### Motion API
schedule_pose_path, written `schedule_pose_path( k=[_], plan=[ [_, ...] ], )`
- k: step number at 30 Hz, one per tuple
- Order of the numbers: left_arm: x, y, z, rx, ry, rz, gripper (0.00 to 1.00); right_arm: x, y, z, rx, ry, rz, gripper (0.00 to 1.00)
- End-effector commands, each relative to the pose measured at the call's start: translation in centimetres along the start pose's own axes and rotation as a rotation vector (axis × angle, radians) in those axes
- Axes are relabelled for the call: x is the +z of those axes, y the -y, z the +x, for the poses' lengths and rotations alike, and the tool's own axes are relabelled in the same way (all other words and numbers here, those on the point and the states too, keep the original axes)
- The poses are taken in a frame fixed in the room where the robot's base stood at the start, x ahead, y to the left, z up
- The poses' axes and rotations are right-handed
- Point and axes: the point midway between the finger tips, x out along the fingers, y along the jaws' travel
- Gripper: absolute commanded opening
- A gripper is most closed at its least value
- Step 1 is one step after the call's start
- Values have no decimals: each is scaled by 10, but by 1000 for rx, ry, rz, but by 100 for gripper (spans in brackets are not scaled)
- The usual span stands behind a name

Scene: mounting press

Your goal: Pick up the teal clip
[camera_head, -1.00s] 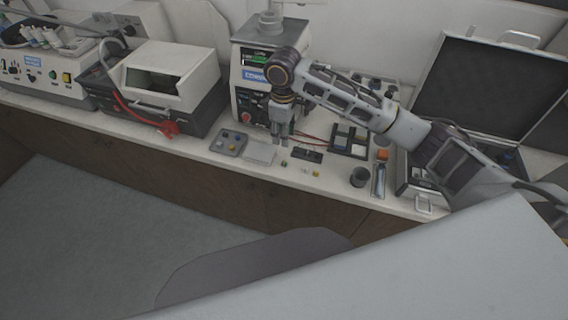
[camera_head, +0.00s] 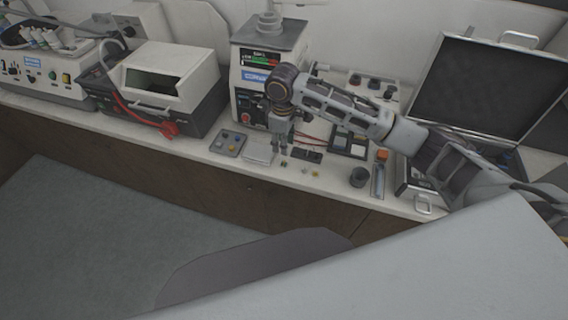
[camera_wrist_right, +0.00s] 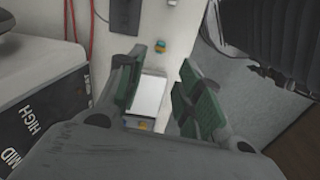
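A small teal piece with some yellow, which looks like the teal clip (camera_wrist_right: 160,46), lies on the white bench top beyond my fingertips in the right wrist view. It is tiny in the head view (camera_head: 284,163), where its shape cannot be made out. My right gripper (camera_head: 278,148) points down above the bench beside it. In the right wrist view my right gripper (camera_wrist_right: 162,64) is open, its green-padded fingers apart with nothing held. The clip is not between the fingers. My left gripper is not in view.
The mounting press (camera_head: 250,75) stands close behind. A black block (camera_head: 307,155), a dark cup (camera_head: 359,177) and an open case (camera_head: 480,85) are to the right.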

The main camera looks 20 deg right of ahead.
Motion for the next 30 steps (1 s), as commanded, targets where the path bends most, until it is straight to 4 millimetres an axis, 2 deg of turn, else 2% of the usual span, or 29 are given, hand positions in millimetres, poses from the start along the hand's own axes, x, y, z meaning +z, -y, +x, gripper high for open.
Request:
schedule_pose_path(
  k=[6,10,25,30],
  plan=[
    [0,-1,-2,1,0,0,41,0,0,29,-1,1,1,36],
    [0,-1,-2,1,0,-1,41,0,-1,41,0,0,2,36],
    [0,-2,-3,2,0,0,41,0,0,48,1,0,0,36],
    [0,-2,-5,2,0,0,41,0,0,58,0,1,1,36]
  ],
)
